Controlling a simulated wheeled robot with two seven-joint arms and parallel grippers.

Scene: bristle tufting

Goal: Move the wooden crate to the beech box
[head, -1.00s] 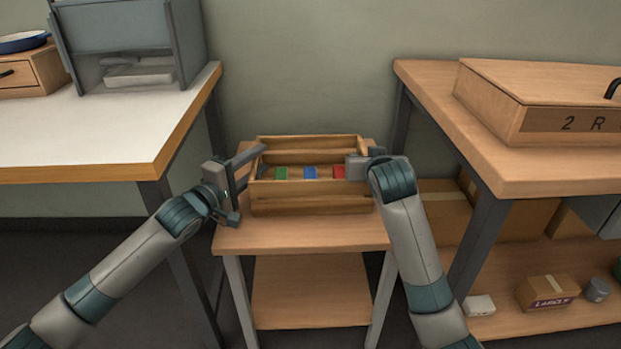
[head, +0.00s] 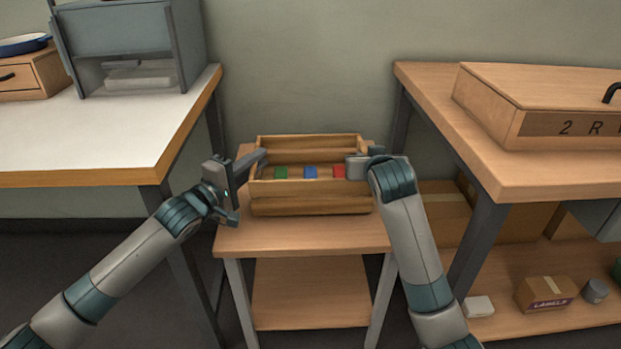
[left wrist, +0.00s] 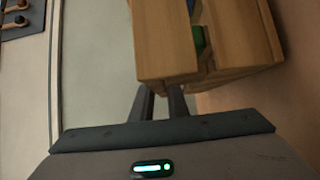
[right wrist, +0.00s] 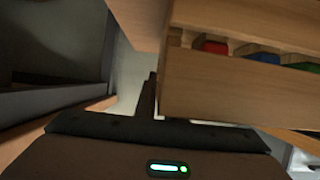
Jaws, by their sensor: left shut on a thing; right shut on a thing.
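The wooden crate (head: 312,202) is an open-topped slatted box over a small beech-topped stand (head: 295,237). Green, blue and red blocks show inside it. I cannot tell whether its base touches the stand. My left gripper (head: 254,162) is shut on the crate's left end; the crate also shows in the left wrist view (left wrist: 165,45). My right gripper (head: 358,165) is shut on the right end; the crate fills the upper right of the right wrist view (right wrist: 230,85). A closed beech box (head: 545,100), marked "2 R" and partly cut off, sits on the right-hand table.
The right-hand table (head: 480,150) has bare wood in front of the box and a lower shelf with cartons (head: 546,293). The white-topped left table (head: 100,140) holds a grey cabinet (head: 135,50) and a small drawer box (head: 30,75). A wall stands behind.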

